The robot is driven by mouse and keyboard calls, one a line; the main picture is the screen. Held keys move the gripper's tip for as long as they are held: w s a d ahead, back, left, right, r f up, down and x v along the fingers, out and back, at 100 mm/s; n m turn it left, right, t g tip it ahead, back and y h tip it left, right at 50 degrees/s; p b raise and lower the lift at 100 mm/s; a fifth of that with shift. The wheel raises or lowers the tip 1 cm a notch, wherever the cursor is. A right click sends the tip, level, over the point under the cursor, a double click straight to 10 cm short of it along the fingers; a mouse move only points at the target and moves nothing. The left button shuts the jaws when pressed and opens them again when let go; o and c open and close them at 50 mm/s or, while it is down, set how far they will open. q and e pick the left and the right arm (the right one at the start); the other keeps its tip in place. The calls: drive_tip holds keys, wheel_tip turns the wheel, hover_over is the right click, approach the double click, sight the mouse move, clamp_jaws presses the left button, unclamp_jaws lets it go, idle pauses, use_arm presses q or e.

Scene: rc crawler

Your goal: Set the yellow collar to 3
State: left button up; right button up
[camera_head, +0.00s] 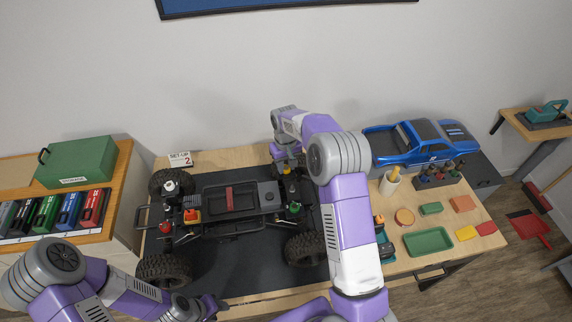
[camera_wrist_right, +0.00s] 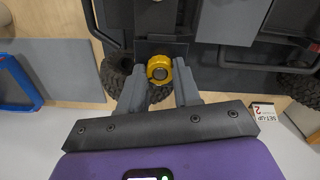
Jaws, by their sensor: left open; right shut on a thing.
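The yellow collar (camera_wrist_right: 159,67) is round with a grey centre and sits on the crawler chassis (camera_head: 225,200). In the head view the collar (camera_head: 287,171) shows at the chassis's back right corner, just below my right gripper (camera_head: 287,158). In the right wrist view my right gripper (camera_wrist_right: 159,80) has one finger on each side of the collar, shut on it. Any number or mark on the collar is too small to read. My left gripper (camera_head: 205,307) is open and empty near the table's front edge, in front of the chassis.
A card (camera_head: 180,159) reading "SET-UP 2" stands behind the chassis. A blue truck body (camera_head: 420,143), a green tray (camera_head: 428,241) and a cup (camera_head: 390,183) are at right. My right arm crosses the mat's right side.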

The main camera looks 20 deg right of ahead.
drive_tip(key=shift+f, duration=0.1)
drive_tip(key=o, duration=1.1)
drive_tip(key=shift+c, duration=0.2)
